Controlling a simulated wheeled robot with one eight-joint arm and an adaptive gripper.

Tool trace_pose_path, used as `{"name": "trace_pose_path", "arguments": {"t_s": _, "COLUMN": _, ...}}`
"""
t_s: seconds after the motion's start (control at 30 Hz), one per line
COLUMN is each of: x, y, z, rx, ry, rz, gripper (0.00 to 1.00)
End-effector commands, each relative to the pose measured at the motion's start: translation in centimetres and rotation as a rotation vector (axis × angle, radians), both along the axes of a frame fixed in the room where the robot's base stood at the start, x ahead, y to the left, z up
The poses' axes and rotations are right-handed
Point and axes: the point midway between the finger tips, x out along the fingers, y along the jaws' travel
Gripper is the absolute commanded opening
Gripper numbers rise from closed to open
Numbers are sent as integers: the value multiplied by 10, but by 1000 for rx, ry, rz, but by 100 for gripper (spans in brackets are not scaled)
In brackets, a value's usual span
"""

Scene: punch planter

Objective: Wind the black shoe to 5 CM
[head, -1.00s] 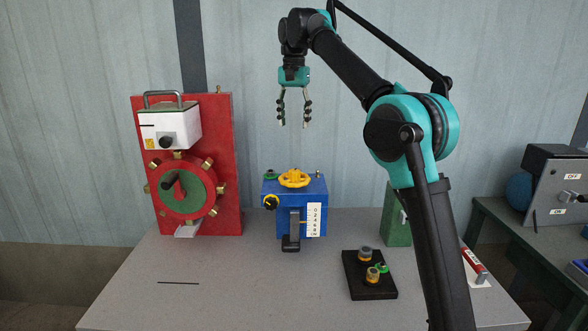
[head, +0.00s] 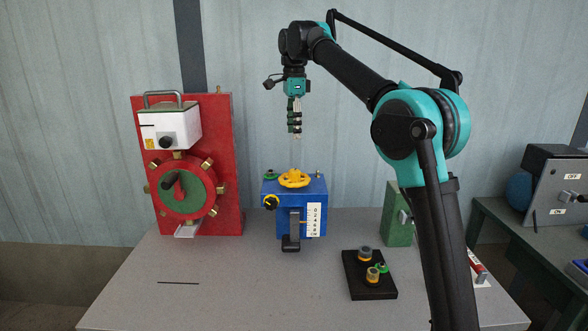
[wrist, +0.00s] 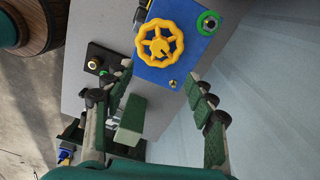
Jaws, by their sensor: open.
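The blue box (head: 314,190) stands on the table with a yellow handwheel (head: 294,178) on its top. The handwheel also shows in the wrist view (wrist: 160,43). The black shoe (head: 291,243) is at the bottom of the box's front slide, beside a white scale (head: 314,220) marked 0 to 6 CM. A small pointer lies against the scale, around its middle to lower part; I cannot read it exactly. My gripper (head: 295,132) hangs above the handwheel, pointing down, apart from it. In the wrist view its fingers (wrist: 160,108) are spread and empty.
A red machine (head: 226,165) with a white box stands at the left. A black block (head: 370,290) with knobs is at the front right, and a green block (head: 396,225) stands behind it. The table (head: 230,290) is clear in front of the blue box.

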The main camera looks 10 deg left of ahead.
Motion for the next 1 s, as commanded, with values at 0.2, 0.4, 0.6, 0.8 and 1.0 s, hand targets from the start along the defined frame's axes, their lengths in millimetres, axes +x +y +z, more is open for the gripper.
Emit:
{"name": "trace_pose_path", "arguments": {"t_s": 0.2, "x": 0, "y": 0, "z": -39, "rx": 0, "ry": 0, "rz": 1, "gripper": 56}}
{"name": "trace_pose_path", "arguments": {"t_s": 0.4, "x": 0, "y": 0, "z": -76, "rx": 0, "ry": 0, "rz": 1, "gripper": 56}}
{"name": "trace_pose_path", "arguments": {"t_s": 0.6, "x": 0, "y": 0, "z": -110, "rx": 0, "ry": 0, "rz": 1, "gripper": 56}}
{"name": "trace_pose_path", "arguments": {"t_s": 0.8, "x": 0, "y": 0, "z": -131, "rx": 0, "ry": 0, "rz": 1, "gripper": 56}}
{"name": "trace_pose_path", "arguments": {"t_s": 1.0, "x": 0, "y": 0, "z": -136, "rx": 0, "ry": 0, "rz": 1, "gripper": 56}}
